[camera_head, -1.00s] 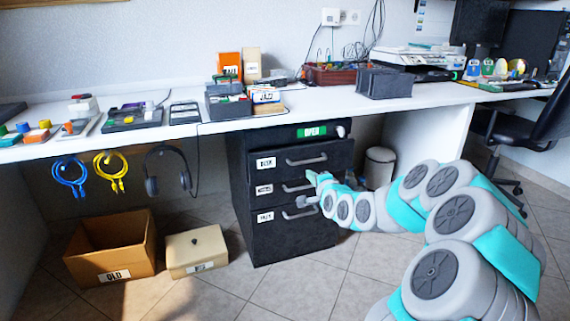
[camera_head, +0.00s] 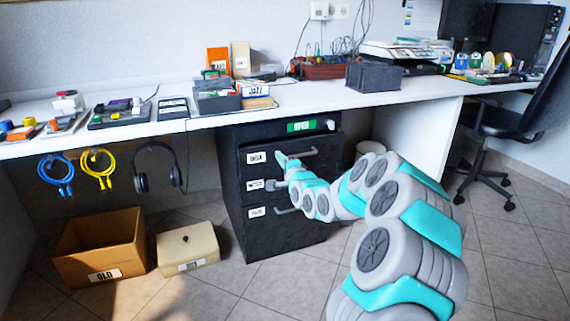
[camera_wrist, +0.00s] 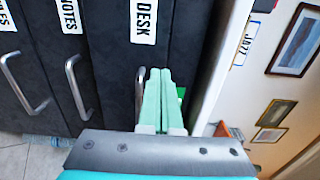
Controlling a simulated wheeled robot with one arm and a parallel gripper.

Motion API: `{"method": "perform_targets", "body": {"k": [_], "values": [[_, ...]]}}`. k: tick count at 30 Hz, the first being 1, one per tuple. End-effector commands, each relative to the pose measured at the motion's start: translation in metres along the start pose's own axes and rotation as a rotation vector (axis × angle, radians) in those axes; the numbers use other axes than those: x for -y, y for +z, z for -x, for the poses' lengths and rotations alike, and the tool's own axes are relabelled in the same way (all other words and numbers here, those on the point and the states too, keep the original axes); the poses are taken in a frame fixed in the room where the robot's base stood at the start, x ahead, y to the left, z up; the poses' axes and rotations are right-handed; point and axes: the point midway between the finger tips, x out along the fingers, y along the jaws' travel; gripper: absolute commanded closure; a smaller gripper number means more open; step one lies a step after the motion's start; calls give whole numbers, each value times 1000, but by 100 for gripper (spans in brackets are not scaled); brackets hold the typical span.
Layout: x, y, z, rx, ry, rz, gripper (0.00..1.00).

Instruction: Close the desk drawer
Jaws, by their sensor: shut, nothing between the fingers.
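The desk drawer (camera_head: 272,168) is the top drawer of a black cabinet under the table, with a "DESK" label and a grey bar handle (camera_head: 300,154). Its front seems to stand slightly out from the drawers below; the exact gap is not clear. My gripper (camera_head: 281,158) is in front of this drawer, between label and handle in the head view. In the wrist view my gripper (camera_wrist: 160,72) has its pale green fingers together and empty, pointing at the desk drawer's dark front (camera_wrist: 112,45). They partly cover its handle (camera_wrist: 139,92). Contact cannot be told.
Two lower drawers, one labelled "NOTES" (camera_head: 256,185), have similar handles. A green-labelled strip (camera_head: 300,127) sits above the desk drawer. The white tabletop (camera_head: 330,103) overhangs the cabinet. A cardboard box (camera_head: 100,245) and a cream box (camera_head: 188,248) stand on the floor at left.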

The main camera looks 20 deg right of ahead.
Motion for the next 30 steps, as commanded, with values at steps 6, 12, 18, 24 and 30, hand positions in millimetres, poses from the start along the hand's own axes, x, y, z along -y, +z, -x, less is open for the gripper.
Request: {"method": "perform_targets", "body": {"k": [6, 12, 18, 24, 30], "values": [[1, 0, -30, 0, -3, 4, 100], [0, 0, -46, 0, -2, 0, 100], [2, 0, -50, 0, -3, 1, 100], [1, 0, -50, 0, -2, 0, 100], [1, 0, -47, 0, -1, -1, 100]]}}
